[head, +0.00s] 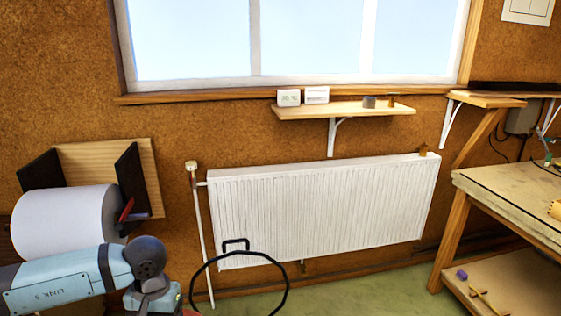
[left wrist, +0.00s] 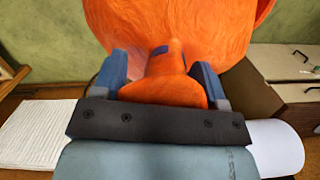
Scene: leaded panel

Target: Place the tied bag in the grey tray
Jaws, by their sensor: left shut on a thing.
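The tied bag (left wrist: 200,30) is bright orange and fills the upper middle of the left wrist view. Its gathered neck, with a small dark blue tie, sits between the two blue fingers of my left gripper (left wrist: 160,78). The gripper is shut on this neck, and the rest of the bag extends beyond the fingers. In the head view my left arm comes in at the lower left, but its gripper and the bag are out of frame. I see no grey tray in either view. My right gripper is not in view.
A white radiator (head: 320,212) stands under a wall shelf (head: 345,110). A black hoop (head: 285,297) rises in front of the radiator. A large white paper roll (head: 62,222) hangs by my left arm. A wooden workbench (head: 515,195) stands at the right.

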